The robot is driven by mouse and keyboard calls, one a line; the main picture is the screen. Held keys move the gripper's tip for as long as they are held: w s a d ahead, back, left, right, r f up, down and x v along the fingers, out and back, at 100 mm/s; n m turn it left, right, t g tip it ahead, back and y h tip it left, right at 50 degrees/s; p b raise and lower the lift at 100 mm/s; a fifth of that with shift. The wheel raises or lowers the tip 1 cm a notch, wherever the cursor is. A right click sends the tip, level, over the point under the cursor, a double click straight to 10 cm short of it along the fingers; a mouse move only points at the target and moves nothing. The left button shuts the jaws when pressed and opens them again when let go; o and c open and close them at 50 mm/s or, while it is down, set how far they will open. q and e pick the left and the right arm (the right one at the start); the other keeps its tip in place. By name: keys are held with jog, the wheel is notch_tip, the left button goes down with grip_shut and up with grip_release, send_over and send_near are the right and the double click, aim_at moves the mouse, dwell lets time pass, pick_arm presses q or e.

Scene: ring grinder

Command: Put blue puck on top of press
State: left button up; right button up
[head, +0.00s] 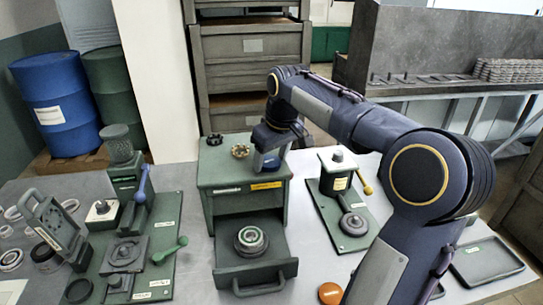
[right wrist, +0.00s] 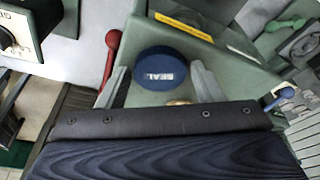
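The blue puck (right wrist: 160,70), lettered "SEAL", sits on the top of a green cabinet (head: 222,178). In the head view the puck (head: 271,163) shows below my right gripper (head: 268,158). In the right wrist view my right gripper (right wrist: 160,86) is open, with one finger on each side of the puck and gaps visible between. I cannot tell for sure which device is the press: a green stand with a blue lever (head: 143,186) is at left, and a device with a yellow lever (head: 363,180) is right of the cabinet. My left gripper is out of view.
The cabinet's drawer (head: 225,278) is pulled out, with a ringed part (head: 251,241) in it. Small round parts (head: 240,151) stand on the cabinet top. Loose rings (head: 44,253) lie at far left. An orange round object (head: 330,292) and a dark tray (head: 486,262) are at front right.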

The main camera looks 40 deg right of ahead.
jog(key=shift+o, duration=1.1)
jog(key=shift+r, duration=0.55)
jog(key=v, duration=0.2)
jog(key=s+v, duration=0.1)
jog(key=v, duration=0.1)
jog(key=shift+r, duration=0.2)
jog(key=s+b, duration=0.2)
jog(key=s, duration=0.9)
jog(key=shift+s+a+f, duration=0.1)
